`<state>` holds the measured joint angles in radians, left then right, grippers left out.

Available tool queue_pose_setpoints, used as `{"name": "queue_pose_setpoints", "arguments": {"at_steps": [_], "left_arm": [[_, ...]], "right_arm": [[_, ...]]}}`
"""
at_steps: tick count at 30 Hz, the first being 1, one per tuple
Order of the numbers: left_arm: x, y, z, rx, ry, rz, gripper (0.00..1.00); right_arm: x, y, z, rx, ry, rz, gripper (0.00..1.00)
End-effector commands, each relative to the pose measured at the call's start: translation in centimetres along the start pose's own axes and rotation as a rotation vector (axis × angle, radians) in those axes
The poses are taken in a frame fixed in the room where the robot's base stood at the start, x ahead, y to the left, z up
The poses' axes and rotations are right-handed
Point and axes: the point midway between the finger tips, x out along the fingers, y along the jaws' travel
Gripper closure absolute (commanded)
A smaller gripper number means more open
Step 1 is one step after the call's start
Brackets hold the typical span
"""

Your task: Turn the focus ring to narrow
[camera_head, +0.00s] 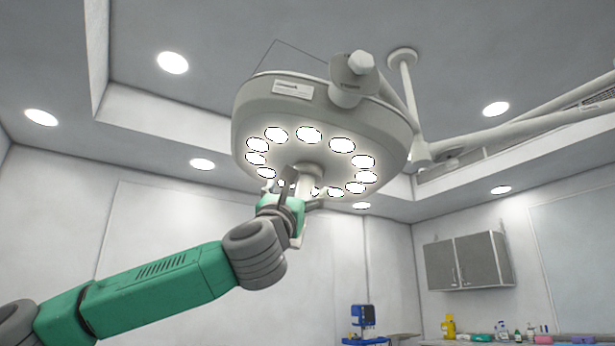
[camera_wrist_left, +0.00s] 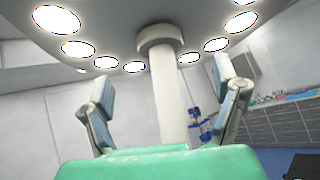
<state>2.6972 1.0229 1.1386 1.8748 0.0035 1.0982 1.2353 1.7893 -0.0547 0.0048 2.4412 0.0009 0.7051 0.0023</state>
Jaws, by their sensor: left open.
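The surgical lamp head (camera_head: 330,110) hangs overhead with a ring of lit bulbs on its underside. A pale post hangs down from its centre; the focus ring appears to be the wider collar (camera_wrist_left: 160,40) at the top of this post (camera_wrist_left: 172,100) in the left wrist view. My left gripper (camera_head: 290,183) is raised under the lamp at the post. In the left wrist view its two fingers (camera_wrist_left: 165,92) stand open on either side of the post, with gaps to both sides. The collar is above the fingertips. Any ring markings are too small to read. My right gripper is not in view.
The lamp's jointed support arm (camera_head: 500,130) runs off to the right. A grey wall cabinet (camera_head: 468,262) and a counter with bottles stand at the far right. A blue device (camera_head: 363,318) stands at the back. The space around the lamp is free.

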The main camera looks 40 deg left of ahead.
Motion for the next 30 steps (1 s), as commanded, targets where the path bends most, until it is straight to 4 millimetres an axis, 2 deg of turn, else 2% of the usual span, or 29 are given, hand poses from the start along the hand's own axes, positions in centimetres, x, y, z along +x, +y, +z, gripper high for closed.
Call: {"name": "queue_pose_setpoints", "arguments": {"at_steps": [1,6,12,18,26,29,30], "left_arm": [[1.4,0.0,0.0,0.002,0.003,0.001,0.18],[5.1,0.4,-0.4,0.0,0.006,0.003,0.18],[8.0,0.4,-0.4,-0.001,0.004,0.002,0.18],[9.2,0.3,-0.4,-0.001,0.003,0.001,0.18],[9.2,0.1,-0.2,0.0,0.002,0.0,0.18],[9.2,0.2,-0.3,-0.001,0.002,0.001,0.5],[9.2,0.3,-0.3,-0.001,0.003,0.0,0.64]], "right_arm": [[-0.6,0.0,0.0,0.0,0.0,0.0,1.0],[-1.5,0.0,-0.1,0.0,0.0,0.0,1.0],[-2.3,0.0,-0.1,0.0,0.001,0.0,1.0],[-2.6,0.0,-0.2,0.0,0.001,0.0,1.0],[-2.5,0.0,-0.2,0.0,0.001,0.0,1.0],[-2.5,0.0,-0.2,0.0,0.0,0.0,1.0],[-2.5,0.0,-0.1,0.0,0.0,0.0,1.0]]}}
